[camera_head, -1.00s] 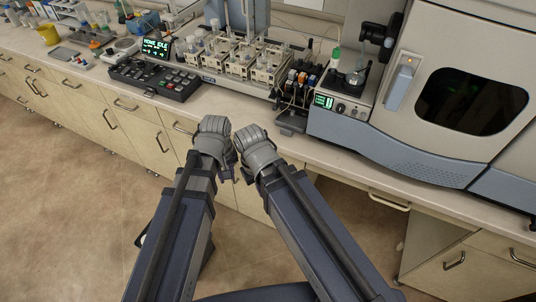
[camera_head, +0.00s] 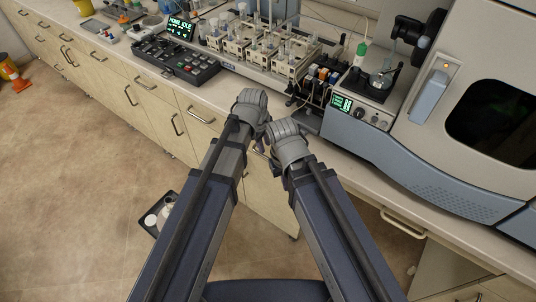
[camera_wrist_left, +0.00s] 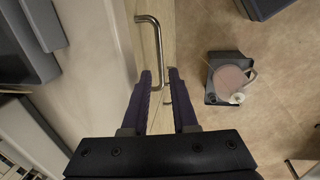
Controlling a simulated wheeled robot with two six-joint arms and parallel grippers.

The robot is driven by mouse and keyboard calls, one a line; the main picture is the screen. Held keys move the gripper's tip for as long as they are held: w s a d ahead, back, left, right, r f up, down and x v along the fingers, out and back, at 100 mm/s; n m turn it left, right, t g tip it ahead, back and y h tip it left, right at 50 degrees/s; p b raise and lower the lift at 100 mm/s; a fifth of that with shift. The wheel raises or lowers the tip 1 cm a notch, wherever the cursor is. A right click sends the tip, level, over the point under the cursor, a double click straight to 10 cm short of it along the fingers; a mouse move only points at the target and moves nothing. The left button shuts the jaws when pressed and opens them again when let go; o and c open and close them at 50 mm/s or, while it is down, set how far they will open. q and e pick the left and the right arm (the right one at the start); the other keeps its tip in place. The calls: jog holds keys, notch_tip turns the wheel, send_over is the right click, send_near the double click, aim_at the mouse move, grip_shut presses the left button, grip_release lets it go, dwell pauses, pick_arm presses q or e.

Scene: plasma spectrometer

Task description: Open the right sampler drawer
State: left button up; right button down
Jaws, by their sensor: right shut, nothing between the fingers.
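The sampler (camera_head: 262,50), with several pale racks of vials, stands on the bench. Below it are beige drawer fronts; one metal bar handle (camera_head: 201,115) shows left of my left wrist. My left gripper (camera_wrist_left: 160,72) is open in the left wrist view, at a drawer front. The lower end of a bar handle (camera_wrist_left: 150,45) appears between its fingertips; I cannot tell whether they touch it. In the head view, my left gripper (camera_head: 266,138) is mostly hidden by its wrist. My right gripper (camera_head: 273,163) is shut and empty beside it, largely hidden by its own wrist.
A black tray (camera_head: 150,228) with pale containers is on the floor. The large spectrometer (camera_head: 420,150) fills the bench's right side. Another drawer handle (camera_head: 403,222) lies at the right. An orange cone (camera_head: 14,76) stands at far left. The floor between is clear.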

pick_arm(q)
jog(key=shift+w+d+f+b, duration=0.15)
jog(key=shift+w+f+b, duration=0.05)
jog(key=shift+f+b, duration=1.1)
jog(key=shift+w+d+f+b, duration=0.15)
jog(key=shift+w+f+b, duration=0.05)
jog(key=shift+f+b, duration=1.05)
jog(key=shift+w+d+f+b, duration=0.15)
jog(key=shift+w+f+b, duration=0.05)
jog(key=shift+f+b, duration=1.05)
grip_shut()
